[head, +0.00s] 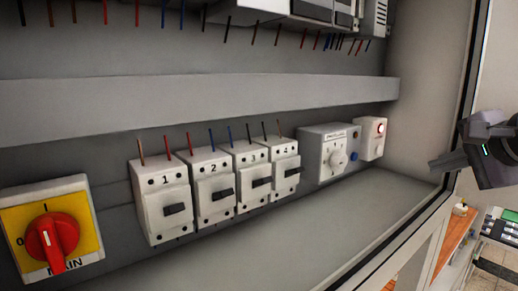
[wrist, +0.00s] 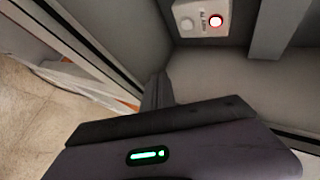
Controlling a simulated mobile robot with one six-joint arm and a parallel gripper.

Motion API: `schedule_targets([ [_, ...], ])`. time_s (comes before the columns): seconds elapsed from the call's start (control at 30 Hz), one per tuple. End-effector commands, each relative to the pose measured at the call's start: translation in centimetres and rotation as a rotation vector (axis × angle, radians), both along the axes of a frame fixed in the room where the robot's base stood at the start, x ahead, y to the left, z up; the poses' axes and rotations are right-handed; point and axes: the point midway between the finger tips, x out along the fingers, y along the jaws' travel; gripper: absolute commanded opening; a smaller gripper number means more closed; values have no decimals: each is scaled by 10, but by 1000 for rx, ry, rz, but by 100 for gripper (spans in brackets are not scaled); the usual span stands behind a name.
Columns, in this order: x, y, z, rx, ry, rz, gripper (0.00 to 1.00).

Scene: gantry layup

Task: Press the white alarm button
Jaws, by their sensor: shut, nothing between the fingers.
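A small white alarm box (head: 371,140) is mounted at the right end of the row of devices in the cabinet. In the wrist view the box (wrist: 201,10) is at the top, with a round white button (wrist: 187,24) on the left and a lit red-rimmed lamp (wrist: 216,20) beside it. The lamp also glows in the head view (head: 381,128). My gripper (head: 437,163) is shut and empty at the cabinet's right edge, to the right of the box and apart from it. In the wrist view its fingers (wrist: 158,92) point up, below the box.
A grey box with a dial (head: 329,154) stands left of the alarm box. Several numbered breakers (head: 214,187) and a red main switch (head: 53,240) are further left. The cabinet's frame edge (head: 452,165) runs close to my gripper. The cabinet floor (head: 360,205) is clear.

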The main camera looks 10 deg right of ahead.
Motion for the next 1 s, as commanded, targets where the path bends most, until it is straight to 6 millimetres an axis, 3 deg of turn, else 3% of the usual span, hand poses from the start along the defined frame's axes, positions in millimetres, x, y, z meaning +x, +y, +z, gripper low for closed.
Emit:
schedule_targets([
  [0.43,4,2,3,-3,0,2,0],
  [1.0,69,40,3,-3,0,2,0],
])
